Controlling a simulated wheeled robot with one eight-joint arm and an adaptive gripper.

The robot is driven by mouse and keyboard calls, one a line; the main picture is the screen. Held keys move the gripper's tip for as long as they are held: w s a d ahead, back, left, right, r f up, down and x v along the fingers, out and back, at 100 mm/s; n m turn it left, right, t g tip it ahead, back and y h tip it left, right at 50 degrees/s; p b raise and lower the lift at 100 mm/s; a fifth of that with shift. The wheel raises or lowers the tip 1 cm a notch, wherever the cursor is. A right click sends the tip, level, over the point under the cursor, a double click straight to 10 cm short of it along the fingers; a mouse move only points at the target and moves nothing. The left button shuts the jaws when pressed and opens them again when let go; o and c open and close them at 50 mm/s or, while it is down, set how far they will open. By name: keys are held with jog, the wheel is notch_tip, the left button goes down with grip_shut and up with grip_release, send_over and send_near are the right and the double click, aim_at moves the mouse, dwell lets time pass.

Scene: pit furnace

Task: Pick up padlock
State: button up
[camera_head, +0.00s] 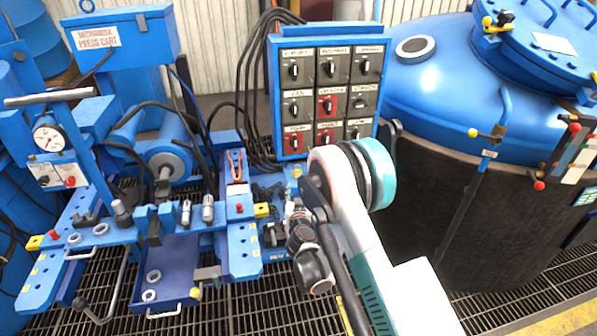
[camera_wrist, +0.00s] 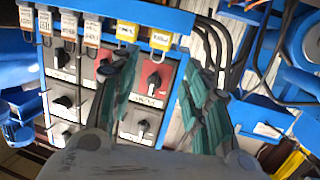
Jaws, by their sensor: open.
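My gripper (camera_wrist: 160,75) is open in the wrist view, with its two teal ribbed fingers apart and nothing seen held between them. Two yellow padlock-like items, one to the left (camera_wrist: 128,32) and one to the right (camera_wrist: 161,40), hang at a blue rail (camera_wrist: 115,12) beyond the fingertips. Thin metal loops show below them. Several white tag-like items (camera_wrist: 68,30) hang further left on the same rail. In the head view my arm reaches down in front of the switch panel, and its links hide much of the area around the gripper.
A switch panel (camera_head: 329,88) with several black and red switches stands behind my arm. A blue press cart (camera_head: 240,240) is on the left and a large blue-topped furnace vessel (camera_head: 440,95) on the right. Black cables hang behind the panel. Metal grating (camera_head: 270,305) covers the floor.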

jog(key=p, duration=0.1)
jog(key=b, duration=0.2)
send_near(297, 174)
jog(key=shift+w+f, duration=0.25)
jog(key=shift+w, duration=0.95)
jog(key=shift+w+a, duration=0.1)
jog(key=shift+w, duration=0.35)
jog(key=w, duration=0.1)
jog(key=w+b, duration=0.2)
jog(key=w, duration=0.1)
jog(key=shift+a+f, duration=0.2)
jog(key=shift+f, duration=0.15)
jog(key=shift+w, duration=0.55)
jog(key=c, duration=0.9)
